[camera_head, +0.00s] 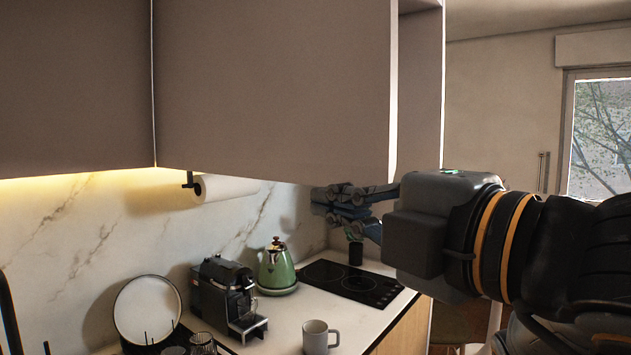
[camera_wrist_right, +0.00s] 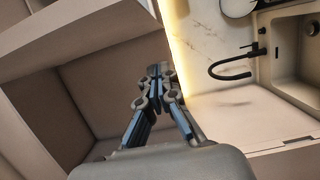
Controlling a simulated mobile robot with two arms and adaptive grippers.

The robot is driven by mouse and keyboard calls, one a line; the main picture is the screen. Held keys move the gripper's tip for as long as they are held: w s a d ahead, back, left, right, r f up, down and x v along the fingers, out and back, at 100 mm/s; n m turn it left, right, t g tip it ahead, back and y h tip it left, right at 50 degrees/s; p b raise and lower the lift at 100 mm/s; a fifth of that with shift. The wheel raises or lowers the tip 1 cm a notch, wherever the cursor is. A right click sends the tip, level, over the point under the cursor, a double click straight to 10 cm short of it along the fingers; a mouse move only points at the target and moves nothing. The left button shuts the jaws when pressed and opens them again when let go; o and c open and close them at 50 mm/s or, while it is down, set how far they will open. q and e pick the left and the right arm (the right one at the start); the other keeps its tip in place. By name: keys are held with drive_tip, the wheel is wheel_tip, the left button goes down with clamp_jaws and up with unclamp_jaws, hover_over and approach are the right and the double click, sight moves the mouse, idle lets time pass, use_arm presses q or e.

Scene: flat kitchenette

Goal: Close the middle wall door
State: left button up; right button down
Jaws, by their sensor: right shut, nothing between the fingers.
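The middle wall door (camera_head: 275,85) is a plain grey-beige panel. It stands open, its right edge swung out from the cabinet (camera_head: 421,90), whose open side shows behind it. My right gripper (camera_head: 325,205) is by the door's lower right corner, and the door's bottom edge partly covers its fingers. In the right wrist view the gripper (camera_wrist_right: 157,72) is shut and empty, in front of an open cabinet space (camera_wrist_right: 75,110). I cannot tell whether the fingers touch the door. My left gripper is not in view.
A closed wall door (camera_head: 70,80) is on the left. Below are a paper roll (camera_head: 228,188), coffee machine (camera_head: 228,295), green kettle (camera_head: 277,268), hob (camera_head: 350,282) and mug (camera_head: 318,338). The sink (camera_wrist_right: 298,50) and black tap (camera_wrist_right: 235,72) show in the right wrist view.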

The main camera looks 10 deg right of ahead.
drive_tip(key=w+p, duration=0.5)
drive_tip(key=w, duration=0.4)
drive_tip(key=shift+d, duration=0.2)
drive_tip(key=shift+w+a, duration=0.1)
drive_tip(key=shift+a, duration=0.05)
